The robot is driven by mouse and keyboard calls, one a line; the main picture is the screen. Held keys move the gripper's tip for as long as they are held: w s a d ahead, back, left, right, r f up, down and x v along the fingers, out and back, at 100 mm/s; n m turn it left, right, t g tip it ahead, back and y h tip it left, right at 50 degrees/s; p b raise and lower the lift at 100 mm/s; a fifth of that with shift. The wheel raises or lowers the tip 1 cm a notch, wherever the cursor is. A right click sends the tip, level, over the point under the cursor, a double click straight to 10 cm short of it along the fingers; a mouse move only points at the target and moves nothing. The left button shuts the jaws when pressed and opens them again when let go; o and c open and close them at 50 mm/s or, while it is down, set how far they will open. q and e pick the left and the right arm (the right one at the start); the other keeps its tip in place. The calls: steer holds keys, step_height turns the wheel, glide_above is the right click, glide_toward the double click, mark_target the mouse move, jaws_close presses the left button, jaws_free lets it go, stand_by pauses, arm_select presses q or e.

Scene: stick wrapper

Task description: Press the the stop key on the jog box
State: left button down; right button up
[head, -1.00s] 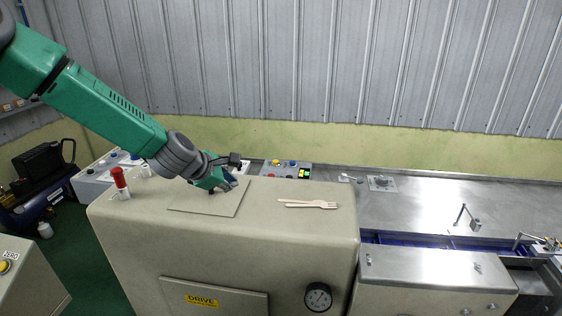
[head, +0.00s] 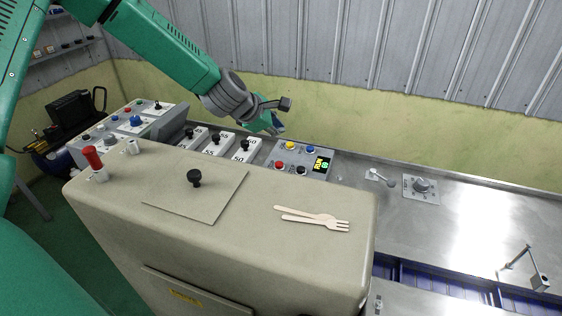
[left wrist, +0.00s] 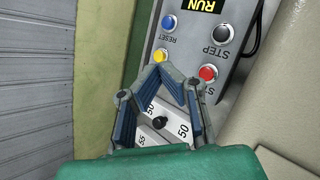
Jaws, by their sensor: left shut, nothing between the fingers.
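The jog box (head: 300,160) is a grey box behind the beige machine housing. It has a yellow, a blue, a red and a black button and a small display reading RUN. The red button (head: 279,165) is at its near left corner, and it also shows in the left wrist view (left wrist: 208,72), right of my fingers; its label is not readable. The blue button there is marked RESET and the black one STEP. My left gripper (head: 278,128) is shut and empty, above and behind the box's left end in the head view. My right gripper is out of view.
White blocks with black knobs (head: 243,146) stand left of the jog box. A steel bench extends right.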

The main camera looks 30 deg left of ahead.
mark_target(279, 164)
arm_select(q)
steer(key=shift+f, duration=0.1)
step_height(279, 164, down, 9)
steer(key=b, duration=0.7)
steer(key=shift+w, duration=0.1)
steer(key=shift+d, duration=0.1)
stand_by(1.0)
steer(key=shift+f+b, duration=0.2)
steer(key=shift+b, duration=0.15)
